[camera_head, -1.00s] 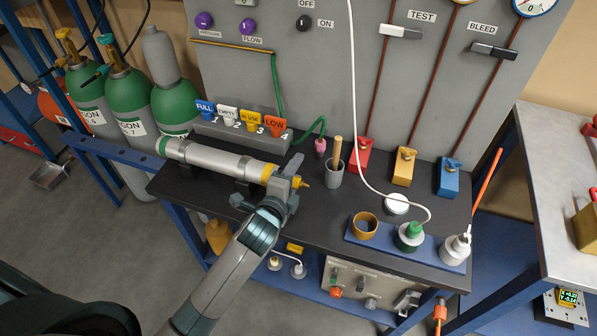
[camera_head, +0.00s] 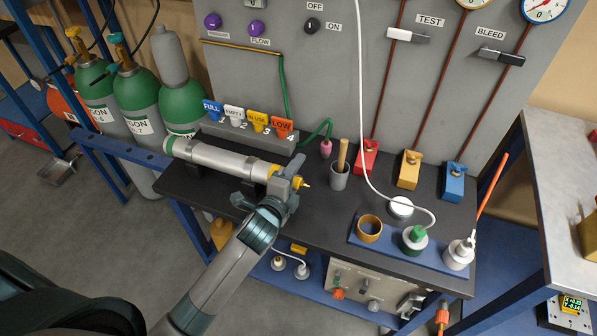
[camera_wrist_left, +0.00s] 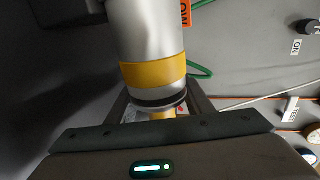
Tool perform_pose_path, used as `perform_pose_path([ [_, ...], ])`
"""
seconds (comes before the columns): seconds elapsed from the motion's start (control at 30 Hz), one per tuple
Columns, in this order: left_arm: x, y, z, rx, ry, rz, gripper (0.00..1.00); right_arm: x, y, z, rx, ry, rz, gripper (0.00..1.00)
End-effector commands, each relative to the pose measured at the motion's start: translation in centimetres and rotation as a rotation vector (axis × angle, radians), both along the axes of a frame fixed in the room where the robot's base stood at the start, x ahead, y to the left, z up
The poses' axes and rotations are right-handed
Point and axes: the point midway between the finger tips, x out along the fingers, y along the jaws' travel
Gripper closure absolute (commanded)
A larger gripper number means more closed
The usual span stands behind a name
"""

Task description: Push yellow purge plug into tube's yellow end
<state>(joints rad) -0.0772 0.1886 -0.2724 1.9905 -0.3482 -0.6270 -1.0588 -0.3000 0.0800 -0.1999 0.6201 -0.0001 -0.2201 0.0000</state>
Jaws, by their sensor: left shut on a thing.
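The silver tube (camera_head: 222,159) lies on the dark bench with a green band at its left end and a yellow band at its right end. In the left wrist view the tube's yellow end (camera_wrist_left: 153,73) points down toward my gripper. My left gripper (camera_head: 288,187) is at that end, shut on the yellow purge plug (camera_head: 306,185), whose tip sticks out to the right. In the left wrist view a bit of the yellow plug (camera_wrist_left: 162,115) shows just below the tube's dark rim, in line with it. How deep the plug sits is hidden. My right gripper is not in view.
A rack of coloured tags (camera_head: 247,133) stands behind the tube. A grey cup with a wooden handle (camera_head: 339,176) stands right of my gripper. A blue tray (camera_head: 390,252) with round fittings lies further right. Valve blocks (camera_head: 408,170) line the panel.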

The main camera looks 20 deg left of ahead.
Motion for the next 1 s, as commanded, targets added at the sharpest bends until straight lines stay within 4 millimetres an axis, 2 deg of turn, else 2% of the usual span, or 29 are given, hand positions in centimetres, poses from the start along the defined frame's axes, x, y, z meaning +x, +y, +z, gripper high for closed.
perform_pose_path([
  [0.57, 0.04, 0.64, 0.1, 0.0, -0.002, -0.001, 0.81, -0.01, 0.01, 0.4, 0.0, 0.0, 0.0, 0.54],
  [0.6, 0.04, 0.64, 0.1, 0.0, -0.002, -0.001, 0.46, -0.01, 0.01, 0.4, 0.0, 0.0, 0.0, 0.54],
  [0.67, 0.04, 0.64, 0.09, 0.0, -0.002, -0.001, 0.32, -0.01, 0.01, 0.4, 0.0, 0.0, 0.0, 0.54],
  [1.0, -0.05, 0.63, -0.01, 0.0, 0.0, 0.0, 0.32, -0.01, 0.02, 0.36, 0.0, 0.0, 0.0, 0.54],
])
